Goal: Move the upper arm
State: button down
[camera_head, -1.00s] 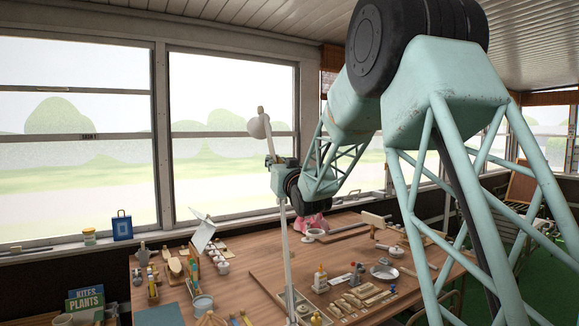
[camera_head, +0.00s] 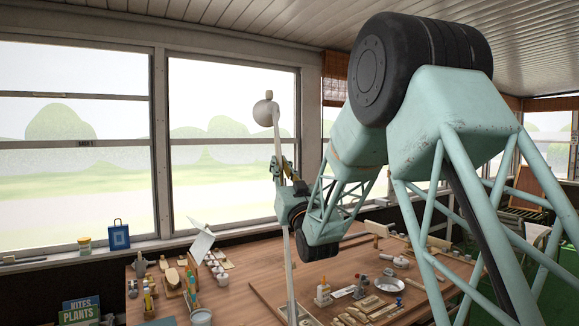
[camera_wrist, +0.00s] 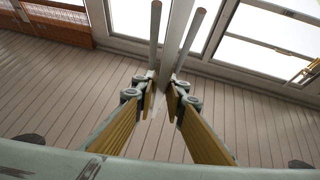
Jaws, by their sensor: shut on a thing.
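A white desk lamp stands behind the table's near edge in the head view. Its round pale head (camera_head: 263,113) is at the top. The thin upper arm (camera_head: 276,132) runs down from the head to my gripper (camera_head: 280,168); the thin lower arm (camera_head: 288,262) continues down below it to the table. My gripper is closed around the upper arm near its lower part; my own wrist hides the joint. In the wrist view, my gripper's two yellow-padded fingers (camera_wrist: 164,92) close on a pale strip, with two grey rods reaching beyond them.
The wooden table (camera_head: 250,262) holds several small tools, a steel bowl (camera_head: 390,285), a glue bottle (camera_head: 323,294) and a propped white card (camera_head: 200,240). Windows stand behind the lamp. A blue bag (camera_head: 119,236) is on the sill. Air left of the lamp is free.

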dwell(0.4)
jog(key=c, duration=2.6)
grip_release()
jog(key=shift+s, duration=0.1)
jog(key=v, duration=1.2)
jog(key=shift+d+r, duration=0.15)
